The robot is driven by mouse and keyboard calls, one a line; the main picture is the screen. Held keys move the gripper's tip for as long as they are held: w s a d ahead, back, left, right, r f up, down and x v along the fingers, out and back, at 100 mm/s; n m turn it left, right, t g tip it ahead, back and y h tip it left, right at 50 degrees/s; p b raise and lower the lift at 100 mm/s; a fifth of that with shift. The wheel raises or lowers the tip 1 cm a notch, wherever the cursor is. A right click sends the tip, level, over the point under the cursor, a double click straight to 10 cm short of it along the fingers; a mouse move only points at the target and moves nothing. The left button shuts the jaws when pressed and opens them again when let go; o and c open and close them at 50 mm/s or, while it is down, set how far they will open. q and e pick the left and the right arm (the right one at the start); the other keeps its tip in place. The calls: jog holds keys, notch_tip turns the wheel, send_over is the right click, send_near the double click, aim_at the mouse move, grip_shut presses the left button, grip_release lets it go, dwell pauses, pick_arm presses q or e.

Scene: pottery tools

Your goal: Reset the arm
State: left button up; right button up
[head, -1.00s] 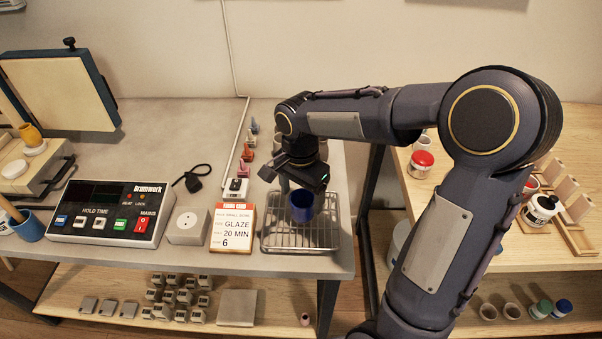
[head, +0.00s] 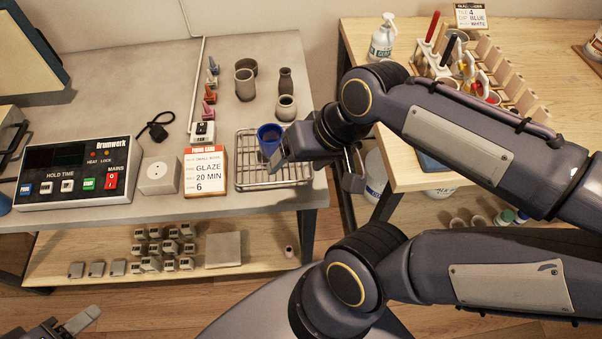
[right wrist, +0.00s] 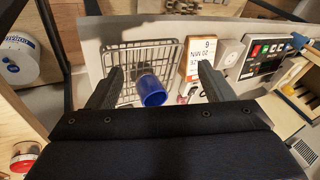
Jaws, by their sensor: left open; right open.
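My right arm comes in from the right in the head view. A blue cup (head: 268,136) sits on the wire rack (head: 262,180), partly hidden by my right wrist. The cup also shows in the right wrist view (right wrist: 151,91), beyond the fingertips and apart from them. My left gripper (head: 84,320) is low at the bottom left, open, with only part of it in view.
A firing card (head: 205,170), a white box (head: 160,176) and a control panel (head: 75,190) stand left of the rack. Several vases (head: 285,107) stand behind it. A wooden table (head: 410,170) with tool racks and a pump bottle (head: 383,38) is at right.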

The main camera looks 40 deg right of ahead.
jog(key=shift+s+a+f+n+t+y, duration=0.15)
jog(key=shift+s+a+f+n+t, duration=0.15)
jog(key=shift+s+a+f+n, duration=0.25)
jog(key=shift+s+a+f+n+t+y, duration=0.2)
jog(key=shift+s+f+n+t, duration=0.15)
jog(key=shift+s+n, duration=0.35)
dwell(0.4)
